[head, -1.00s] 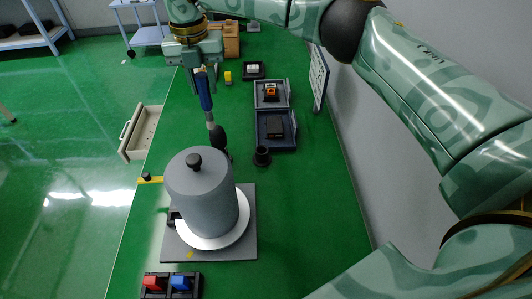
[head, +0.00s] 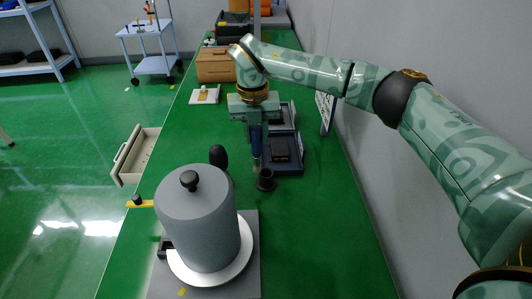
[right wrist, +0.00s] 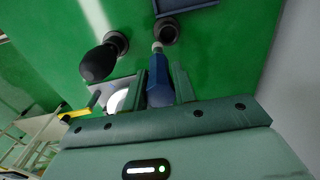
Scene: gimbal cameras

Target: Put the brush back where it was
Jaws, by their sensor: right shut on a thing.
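The brush (head: 256,140) has a blue handle and a pale metal lower part, and hangs about upright. My right gripper (head: 256,124) is shut on its handle. It also shows in the right wrist view (right wrist: 159,82), between the two fingers. Its lower end is at the small round black holder (head: 265,181), which also shows in the right wrist view (right wrist: 166,33). I cannot tell whether the tip is inside the holder or just above or beside it. My left gripper is not in view.
A black bulb (head: 217,155) stands left of the brush. A large grey cylinder (head: 198,225) with a knob sits on a white disc in front. An open blue-grey case (head: 297,164) lies close on the right. An open drawer (head: 130,166) juts out left.

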